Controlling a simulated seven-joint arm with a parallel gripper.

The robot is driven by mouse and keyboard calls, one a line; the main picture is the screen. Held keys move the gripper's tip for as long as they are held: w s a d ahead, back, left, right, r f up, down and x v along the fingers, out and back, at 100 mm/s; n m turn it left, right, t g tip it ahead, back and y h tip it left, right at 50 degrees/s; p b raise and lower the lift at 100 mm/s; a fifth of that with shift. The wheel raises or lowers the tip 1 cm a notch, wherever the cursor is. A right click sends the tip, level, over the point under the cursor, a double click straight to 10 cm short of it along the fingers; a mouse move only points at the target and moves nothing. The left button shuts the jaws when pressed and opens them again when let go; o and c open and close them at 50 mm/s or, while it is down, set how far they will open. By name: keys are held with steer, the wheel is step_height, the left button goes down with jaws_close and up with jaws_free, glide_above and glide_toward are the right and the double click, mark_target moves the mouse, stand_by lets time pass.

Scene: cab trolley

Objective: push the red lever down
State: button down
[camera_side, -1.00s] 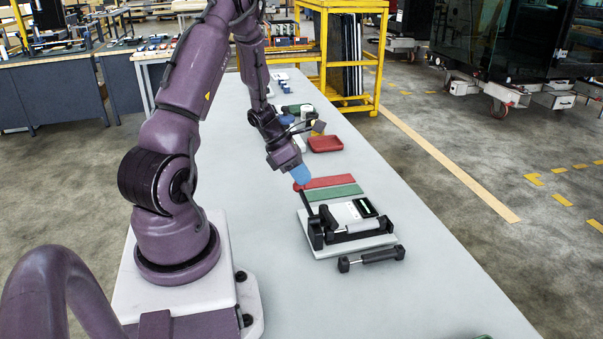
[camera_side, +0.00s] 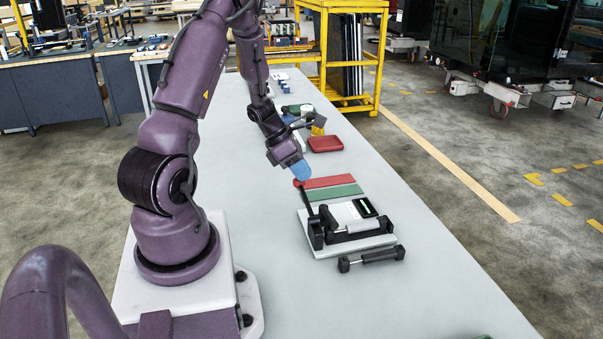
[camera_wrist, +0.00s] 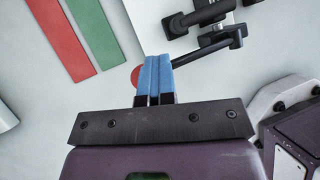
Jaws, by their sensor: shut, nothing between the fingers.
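The lever is a black bar with a red knob (camera_side: 297,184) at its end. It stands tilted up from the left side of a white device plate (camera_side: 325,252) in the side view. My gripper (camera_side: 301,172) has blue fingers held together with nothing between them. Its fingertips are just above and beside the red knob; I cannot tell whether they touch. In the wrist view, the red knob (camera_wrist: 136,77) shows at the left edge of the blue fingers (camera_wrist: 158,62), which partly hide it. The black lever bar (camera_wrist: 205,52) runs from there to the right.
A red strip (camera_side: 329,182) and a green strip (camera_side: 335,192) lie just behind the device. A black clamp-like part (camera_side: 371,258) lies at its front. A red tray (camera_side: 325,143) and small items stand farther back.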

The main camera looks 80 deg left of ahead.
mark_target(303, 189)
steer(key=shift+d+r, duration=0.15)
steer(key=shift+r, duration=0.65)
steer(key=shift+d+r, duration=0.15)
steer(key=shift+r, duration=0.6)
steer(key=shift+d+r, duration=0.3)
steer(key=shift+r, duration=0.15)
steer(key=r, duration=0.1)
steer(key=d+r, duration=0.1)
steer(key=r, duration=0.2)
steer(key=shift+d+r, duration=0.35)
steer(key=shift+d, duration=0.05)
